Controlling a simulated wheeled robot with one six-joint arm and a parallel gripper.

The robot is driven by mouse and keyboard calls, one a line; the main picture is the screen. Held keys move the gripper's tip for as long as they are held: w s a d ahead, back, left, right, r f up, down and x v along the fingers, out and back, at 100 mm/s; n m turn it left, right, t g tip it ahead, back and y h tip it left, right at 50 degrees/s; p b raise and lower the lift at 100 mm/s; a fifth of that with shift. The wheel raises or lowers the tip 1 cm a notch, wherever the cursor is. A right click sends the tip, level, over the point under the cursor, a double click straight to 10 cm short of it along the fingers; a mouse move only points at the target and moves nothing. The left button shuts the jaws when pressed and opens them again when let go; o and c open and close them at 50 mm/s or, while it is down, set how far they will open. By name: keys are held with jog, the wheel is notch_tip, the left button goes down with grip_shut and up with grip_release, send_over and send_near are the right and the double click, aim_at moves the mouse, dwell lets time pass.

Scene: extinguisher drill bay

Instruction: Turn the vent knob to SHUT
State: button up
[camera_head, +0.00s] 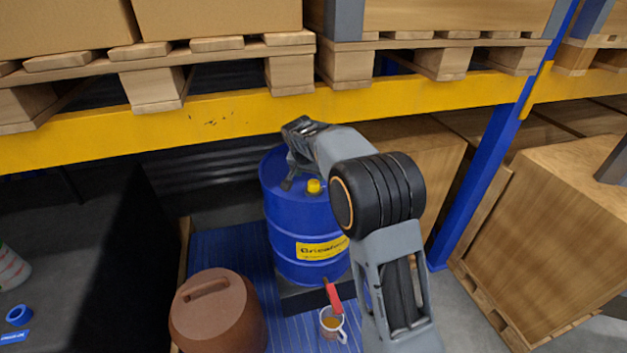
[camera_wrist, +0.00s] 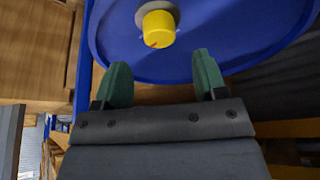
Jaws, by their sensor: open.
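The vent knob (camera_wrist: 158,28) is a yellow round cap with a small red mark, on a grey round base on the blue drum (camera_wrist: 110,35). In the head view, the yellow knob (camera_head: 314,186) sits on top of the drum (camera_head: 290,225). My gripper (camera_wrist: 163,72) is open and empty, its two green fingers apart. In the wrist view the knob lies beyond the fingertips, between their lines, not touching them. In the head view, my gripper (camera_head: 288,182) is over the drum top, left of the knob. I cannot read a SHUT marking.
A yellow rack beam (camera_head: 220,117) crosses behind the drum, with loaded pallets above. A blue post (camera_head: 488,165) and a large box (camera_head: 550,220) stand at right. A brown lidded pot (camera_head: 215,325) and a mug (camera_head: 331,322) are in front.

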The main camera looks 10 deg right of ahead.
aim_at(313, 182)
jog(key=shift+p+x, duration=0.45)
jog(key=shift+x, duration=2.55)
jog(key=c, duration=0.9)
